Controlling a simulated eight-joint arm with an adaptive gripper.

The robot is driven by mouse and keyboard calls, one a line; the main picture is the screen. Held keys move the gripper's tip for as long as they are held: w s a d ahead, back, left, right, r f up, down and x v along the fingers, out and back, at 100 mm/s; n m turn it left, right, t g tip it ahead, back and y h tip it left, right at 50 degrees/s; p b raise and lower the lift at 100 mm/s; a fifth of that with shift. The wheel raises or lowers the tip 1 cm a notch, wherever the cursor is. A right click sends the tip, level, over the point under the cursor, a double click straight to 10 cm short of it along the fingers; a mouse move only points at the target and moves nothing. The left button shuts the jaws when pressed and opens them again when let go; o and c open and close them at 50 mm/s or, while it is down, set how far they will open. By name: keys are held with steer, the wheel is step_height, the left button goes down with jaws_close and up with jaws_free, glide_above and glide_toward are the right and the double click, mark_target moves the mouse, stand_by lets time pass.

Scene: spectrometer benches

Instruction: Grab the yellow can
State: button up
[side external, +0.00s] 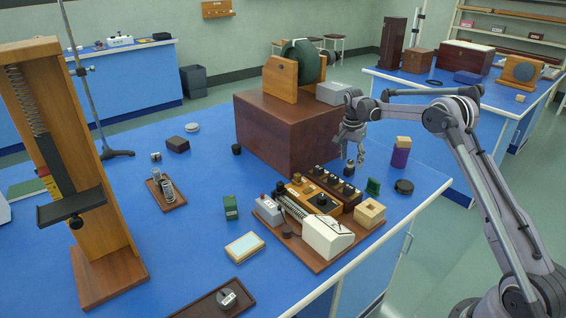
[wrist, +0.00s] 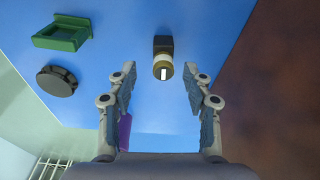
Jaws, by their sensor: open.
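My gripper (side external: 353,152) is open and points down over the bench, to the right of the large brown box. In the wrist view its two fingers (wrist: 160,70) stand apart with blue bench between them. No plainly yellow can stands out.
A green block (side external: 373,187) and black disc (side external: 403,187) lie nearby. The brown box (side external: 290,130) and wooden instrument board (side external: 318,262) crowd the left.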

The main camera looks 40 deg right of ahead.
mark_target(350, 162)
steer(key=f, duration=0.4)
steer(key=shift+w+d+f, duration=0.1)
steer(key=shift+w+d, duration=0.05)
steer(key=shift+w, duration=0.05)
steer(key=shift+c, duration=0.3)
jaws_close()
